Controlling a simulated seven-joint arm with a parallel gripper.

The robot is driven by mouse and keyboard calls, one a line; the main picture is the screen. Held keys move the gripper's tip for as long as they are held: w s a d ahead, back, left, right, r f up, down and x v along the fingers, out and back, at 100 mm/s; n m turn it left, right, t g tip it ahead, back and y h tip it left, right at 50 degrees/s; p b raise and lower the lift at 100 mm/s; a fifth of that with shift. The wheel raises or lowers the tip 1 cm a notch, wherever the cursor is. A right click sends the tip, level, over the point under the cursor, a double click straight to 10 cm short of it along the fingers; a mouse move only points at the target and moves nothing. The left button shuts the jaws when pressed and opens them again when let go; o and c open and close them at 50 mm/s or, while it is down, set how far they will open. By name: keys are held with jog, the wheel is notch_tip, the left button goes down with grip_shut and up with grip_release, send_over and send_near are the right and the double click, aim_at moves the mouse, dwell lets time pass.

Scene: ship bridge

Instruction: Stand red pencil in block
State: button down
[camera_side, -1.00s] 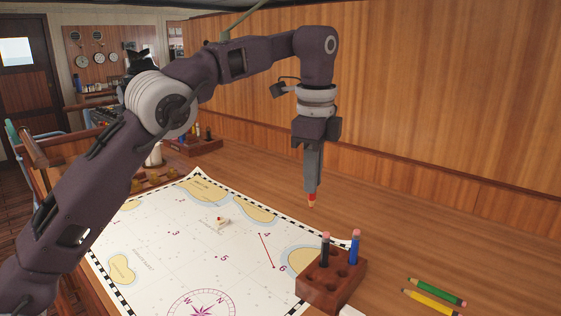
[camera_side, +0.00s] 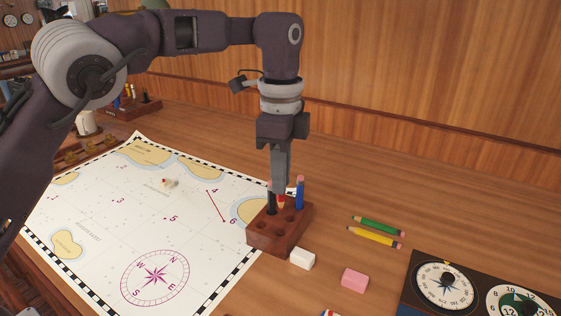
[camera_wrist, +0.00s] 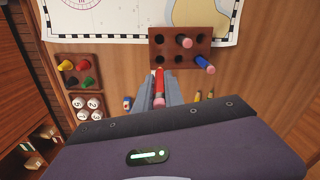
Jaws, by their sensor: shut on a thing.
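The wooden block (camera_side: 278,242) with holes stands by the edge of the chart. A black pencil (camera_side: 270,199) and a blue pencil (camera_side: 300,193) stand in it, pink erasers up. My gripper (camera_side: 280,187) points straight down over the block, shut on the red pencil (camera_side: 281,201). The pencil hangs upright, tip down, over the block's top. In the wrist view the red pencil (camera_wrist: 158,88) shows between the fingers, eraser toward the camera, its far end by a corner hole of the block (camera_wrist: 229,30). I cannot tell whether the tip has entered a hole.
A white eraser (camera_side: 302,259) and a pink eraser (camera_side: 355,280) lie in front of the block. A green pencil (camera_side: 376,225) and a yellow pencil (camera_side: 375,237) lie to its right. A dial panel (camera_side: 445,285) is at front right. The chart (camera_side: 110,215) covers the left.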

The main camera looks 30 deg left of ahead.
aim_at(281, 206)
jog(key=shift+f, duration=4.6)
jog(key=shift+f, duration=0.6)
jog(key=c, duration=1.3)
grip_release()
jog(key=shift+c, duration=0.2)
jog(key=shift+r, duration=0.1)
